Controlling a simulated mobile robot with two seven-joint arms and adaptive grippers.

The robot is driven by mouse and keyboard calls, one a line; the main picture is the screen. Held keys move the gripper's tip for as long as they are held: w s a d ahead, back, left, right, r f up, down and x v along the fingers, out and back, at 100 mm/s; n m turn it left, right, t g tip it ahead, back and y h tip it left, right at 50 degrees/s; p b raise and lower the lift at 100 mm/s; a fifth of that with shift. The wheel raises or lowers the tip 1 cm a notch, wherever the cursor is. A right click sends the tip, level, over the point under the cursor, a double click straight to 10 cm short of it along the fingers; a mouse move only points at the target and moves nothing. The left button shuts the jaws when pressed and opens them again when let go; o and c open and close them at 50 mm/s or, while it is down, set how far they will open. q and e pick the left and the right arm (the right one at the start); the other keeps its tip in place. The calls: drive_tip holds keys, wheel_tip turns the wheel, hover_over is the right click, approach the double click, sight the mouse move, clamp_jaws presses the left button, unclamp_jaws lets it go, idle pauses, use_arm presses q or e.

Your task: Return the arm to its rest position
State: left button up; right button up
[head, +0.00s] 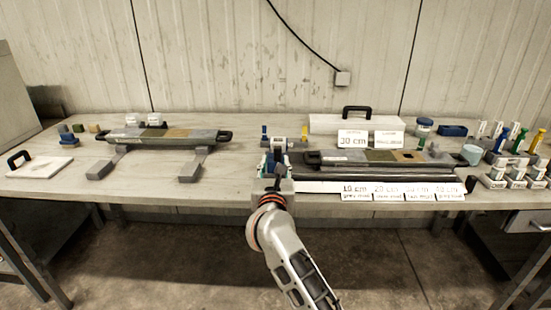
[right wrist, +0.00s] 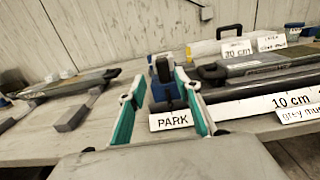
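My right arm reaches from the bottom of the head view to the front edge of the bench. Its gripper (head: 277,160) is over the edge, close to a small blue and grey device on the bench. In the right wrist view the two teal-lined fingers (right wrist: 161,78) are spread apart, with no object clamped between them. The dark blue and black upper part of the device (right wrist: 163,72) shows between the fingers, above a white "PARK" card (right wrist: 171,121). I cannot tell whether the fingers touch it. My left gripper is not in view.
A core liner on a stand (head: 160,134) is at the left of the bench (head: 235,180). A second liner (head: 375,158) is right of my gripper, with length cards (head: 400,191) along the front. Marker holders (head: 505,181) crowd the right end. Bare bench lies left of my gripper.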

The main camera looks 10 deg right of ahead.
drive_tip(key=shift+s+a, duration=0.1)
drive_tip(key=shift+s, duration=0.25)
use_arm(q)
drive_tip(key=p, duration=0.1)
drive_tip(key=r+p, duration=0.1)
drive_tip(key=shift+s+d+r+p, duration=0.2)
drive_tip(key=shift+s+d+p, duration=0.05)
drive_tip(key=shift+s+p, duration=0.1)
use_arm(e)
drive_tip(key=s+d+f+m+g+y, duration=0.1)
drive_tip(key=s+f+m+g+y, duration=0.2)
drive_tip(key=s+f+m, duration=1.1)
drive_tip(key=s+d+f+m+g+y, duration=0.2)
drive_tip(key=s+f+m, duration=1.2)
drive_tip(key=s+f, duration=0.7)
drive_tip(key=s+g+y, duration=0.1)
drive_tip(key=s+y, duration=0.1)
drive_tip(key=s, duration=0.2)
drive_tip(key=shift+s+f+g+y, duration=0.15)
drive_tip(key=shift+f+g+y, duration=0.15)
drive_tip(key=shift+f+g, duration=0.1)
